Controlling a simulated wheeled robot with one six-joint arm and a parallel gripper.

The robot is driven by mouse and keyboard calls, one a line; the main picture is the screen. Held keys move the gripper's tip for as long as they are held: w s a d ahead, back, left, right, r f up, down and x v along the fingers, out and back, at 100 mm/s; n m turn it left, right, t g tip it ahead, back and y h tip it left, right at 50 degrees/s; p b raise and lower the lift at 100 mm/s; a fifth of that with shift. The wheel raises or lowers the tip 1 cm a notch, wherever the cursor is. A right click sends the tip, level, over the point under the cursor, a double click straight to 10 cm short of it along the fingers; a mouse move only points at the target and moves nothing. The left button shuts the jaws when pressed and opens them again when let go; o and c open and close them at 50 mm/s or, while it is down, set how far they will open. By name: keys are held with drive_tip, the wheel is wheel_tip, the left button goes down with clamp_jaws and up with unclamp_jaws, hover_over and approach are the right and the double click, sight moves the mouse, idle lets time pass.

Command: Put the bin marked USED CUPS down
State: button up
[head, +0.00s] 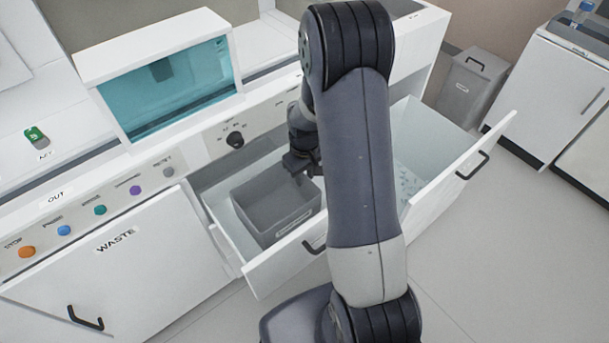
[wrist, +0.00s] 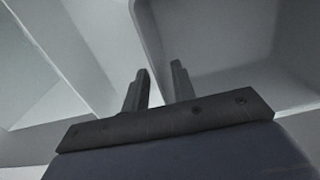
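A grey open-topped bin (head: 275,208) sits inside an open white drawer (head: 290,263) under the counter. A small label shows on its front, too small to read. My gripper (head: 302,172) is at the bin's back right rim, partly hidden behind my own arm. In the wrist view my gripper's two dark fingers (wrist: 159,88) stand close together with a narrow gap. The bin's wall (wrist: 150,40) runs down between them, and they look closed on it. Whether the bin's bottom touches the drawer floor cannot be told.
A second open drawer (head: 440,185) is at the right, with small pale items inside. A lidded grey bin (head: 468,88) stands on the floor behind it. A closed WASTE door (head: 115,270) and a row of coloured buttons are at the left. Floor at the lower right is clear.

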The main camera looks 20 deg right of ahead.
wheel_tip(320, 180, up, 12)
drive_tip(key=p, duration=0.1)
drive_tip(key=shift+f, duration=0.25)
idle(1.1)
